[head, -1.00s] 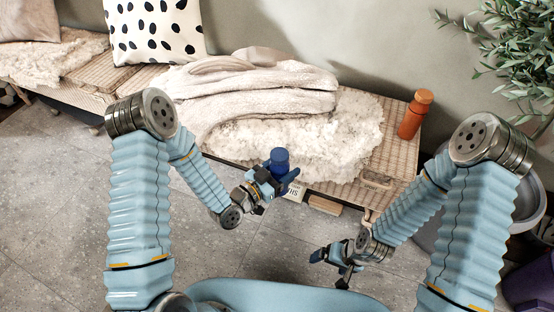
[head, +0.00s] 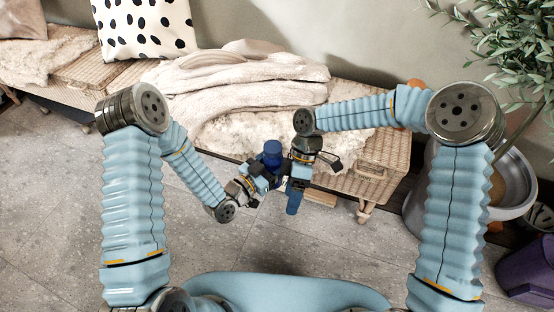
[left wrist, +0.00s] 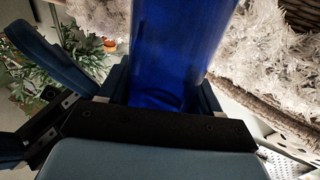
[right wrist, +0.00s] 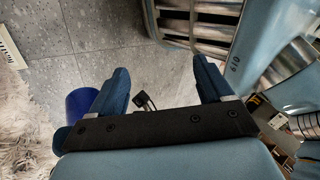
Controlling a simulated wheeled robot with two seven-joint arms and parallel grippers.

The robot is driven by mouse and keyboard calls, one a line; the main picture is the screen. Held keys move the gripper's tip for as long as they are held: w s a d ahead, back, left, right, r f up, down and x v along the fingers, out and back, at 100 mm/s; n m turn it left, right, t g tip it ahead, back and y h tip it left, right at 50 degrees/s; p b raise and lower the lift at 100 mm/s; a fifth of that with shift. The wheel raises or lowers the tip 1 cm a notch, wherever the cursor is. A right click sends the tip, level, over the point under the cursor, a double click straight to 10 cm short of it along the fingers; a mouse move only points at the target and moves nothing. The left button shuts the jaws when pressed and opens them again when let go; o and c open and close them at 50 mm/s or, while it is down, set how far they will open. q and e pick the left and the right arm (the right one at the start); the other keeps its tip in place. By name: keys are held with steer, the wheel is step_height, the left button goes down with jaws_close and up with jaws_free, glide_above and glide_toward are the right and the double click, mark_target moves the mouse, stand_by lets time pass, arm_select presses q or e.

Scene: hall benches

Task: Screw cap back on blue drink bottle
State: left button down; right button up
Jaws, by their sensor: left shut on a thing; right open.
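The blue drink bottle (head: 272,149) stands roughly upright in my left gripper (head: 266,173), in front of the bench. In the left wrist view its blue body (left wrist: 175,50) lies between the fingers, and its ends are cut off. My right gripper (head: 296,195) is beside the bottle, just right of it, with its fingers pointing down. In the right wrist view the fingers are open with nothing between them, and the bottle (right wrist: 82,103) shows outside them at the left. I cannot make out a separate cap in any view.
The wicker bench (head: 385,150) carries a fluffy throw (head: 235,132) and a cream blanket (head: 250,85) behind the grippers. A grey planter (head: 515,180) stands at the right. The floor (head: 60,200) is clear at the left.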

step_height(320, 180, up, 8)
steer(key=w+n+h, duration=0.2)
steer(key=n, duration=0.3)
step_height(320, 180, up, 9)
steer(key=n+t, duration=0.5)
steer(key=t, duration=0.1)
glide_above(273, 146)
steer(key=shift+r, duration=0.1)
steer(key=shift+f, duration=4.05)
